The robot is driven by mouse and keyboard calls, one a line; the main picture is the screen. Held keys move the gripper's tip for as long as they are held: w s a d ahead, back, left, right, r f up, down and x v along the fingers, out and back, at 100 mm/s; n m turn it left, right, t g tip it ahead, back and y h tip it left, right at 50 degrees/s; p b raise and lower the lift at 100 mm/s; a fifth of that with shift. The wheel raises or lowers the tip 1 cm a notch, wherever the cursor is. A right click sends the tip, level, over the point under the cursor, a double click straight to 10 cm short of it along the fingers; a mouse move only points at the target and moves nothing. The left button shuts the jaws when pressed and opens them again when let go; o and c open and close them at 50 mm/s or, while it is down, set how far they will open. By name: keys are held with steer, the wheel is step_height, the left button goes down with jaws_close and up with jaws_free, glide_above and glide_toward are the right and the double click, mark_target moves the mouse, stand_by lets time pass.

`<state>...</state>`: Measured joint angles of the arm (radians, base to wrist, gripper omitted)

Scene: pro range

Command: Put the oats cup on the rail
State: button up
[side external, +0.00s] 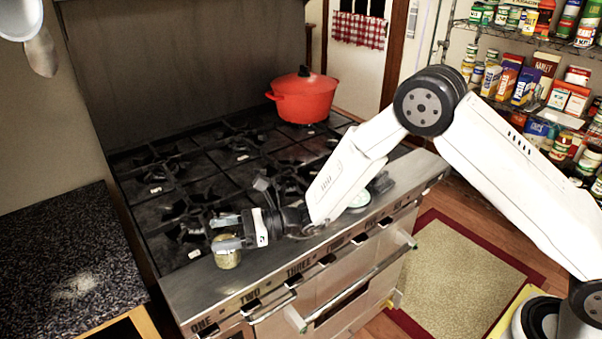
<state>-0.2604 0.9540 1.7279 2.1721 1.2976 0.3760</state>
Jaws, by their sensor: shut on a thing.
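The oats cup (228,259) is a small tan, jar-like cup at the left part of the stove's front rail. My gripper (226,233) reaches in from the right and is shut on the cup near its top, with a finger covering part of it. The cup looks upright. Its base is at or just above the rail; I cannot tell whether it touches. The rail (290,262) is the flat steel ledge along the front of the stove, above the labels ONE, TWO, THREE.
A red pot (304,100) stands on the back right of the black burner grates (180,175). A round greenish-white item (359,202) sits on the rail, partly behind my arm. A dark speckled counter (65,265) is at left. The rail's left end is clear.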

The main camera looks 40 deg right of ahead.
steer(key=shift+f, duration=1.1)
steer(key=shift+f, duration=0.1)
steer(key=o, duration=1.2)
steer(key=shift+f, duration=0.1)
steer(key=shift+c, duration=0.2)
steer(key=shift+d+r, duration=0.1)
steer(key=shift+r, duration=0.1)
steer(key=v, duration=1.1)
steer(key=shift+s+d, duration=0.15)
steer(key=shift+d, duration=0.25)
steer(key=shift+s, duration=0.1)
